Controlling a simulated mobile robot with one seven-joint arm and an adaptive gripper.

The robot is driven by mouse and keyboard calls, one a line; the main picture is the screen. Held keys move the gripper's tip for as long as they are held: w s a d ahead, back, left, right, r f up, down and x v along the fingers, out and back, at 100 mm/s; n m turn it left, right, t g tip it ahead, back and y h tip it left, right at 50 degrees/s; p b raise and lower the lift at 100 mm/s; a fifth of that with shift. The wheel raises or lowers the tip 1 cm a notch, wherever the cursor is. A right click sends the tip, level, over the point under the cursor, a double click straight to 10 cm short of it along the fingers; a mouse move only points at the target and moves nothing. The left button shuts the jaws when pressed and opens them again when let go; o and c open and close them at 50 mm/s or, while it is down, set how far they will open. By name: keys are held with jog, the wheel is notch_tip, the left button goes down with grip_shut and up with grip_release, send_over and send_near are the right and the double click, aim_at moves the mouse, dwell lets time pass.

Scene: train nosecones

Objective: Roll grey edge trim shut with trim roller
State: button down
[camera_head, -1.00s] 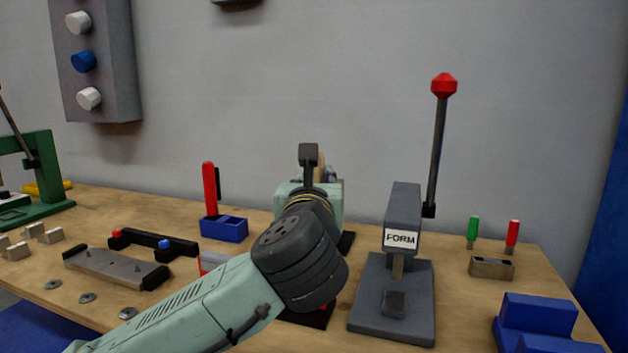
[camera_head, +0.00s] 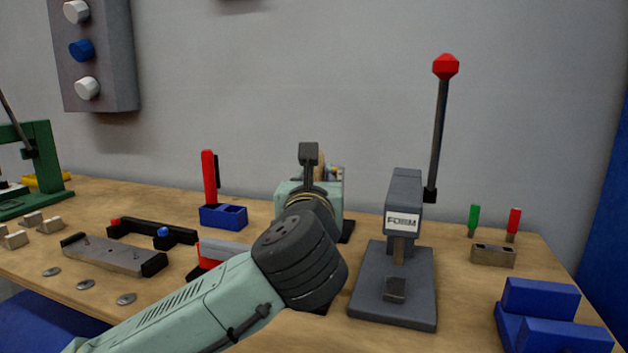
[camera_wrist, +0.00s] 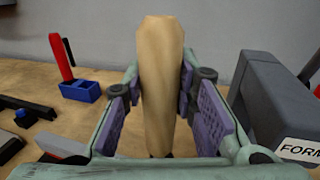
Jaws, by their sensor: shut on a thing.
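My gripper (camera_wrist: 160,105) is shut on a pale wooden handle (camera_wrist: 161,75), which stands upright between its purple pads in the wrist view. I take it to be the trim roller's handle; its roller end is hidden below. In the head view my gripper (camera_head: 310,195) is above the bench, left of the FORM press, mostly hidden by my wrist. A pale grey strip also shows at the lower left of the wrist view (camera_wrist: 62,145).
The grey FORM press (camera_head: 402,215) with its tall red-knobbed lever stands close on the right. A blue holder (camera_head: 223,216) with a red-handled tool is at the back left. Black bars and a metal plate (camera_head: 108,254) lie left. Blue blocks (camera_head: 540,300) sit front right.

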jog(key=shift+a+f, duration=0.1)
jog(key=shift+a, duration=0.05)
jog(key=shift+w+a, duration=0.3)
jog(key=shift+a, duration=0.55)
jog(key=shift+w+a, duration=0.3)
jog(key=shift+a, duration=0.6)
jog(key=shift+w+a, duration=0.3)
jog(key=shift+a, duration=0.65)
jog(key=shift+w+a, duration=0.2)
jog(key=shift+a, duration=0.4)
jog(key=shift+w+a, duration=0.2)
jog(key=shift+a, duration=0.5)
jog(key=shift+w+a+p, duration=0.2)
jog(key=shift+w+a, duration=0.05)
jog(key=shift+a, duration=0.4)
jog(key=shift+w+a+p, duration=0.2)
jog(key=shift+a, duration=0.5)
jog(key=shift+w+a, duration=0.2)
jog(key=shift+a, duration=0.45)
jog(key=shift+w+a, duration=0.2)
jog(key=shift+a, duration=0.4)
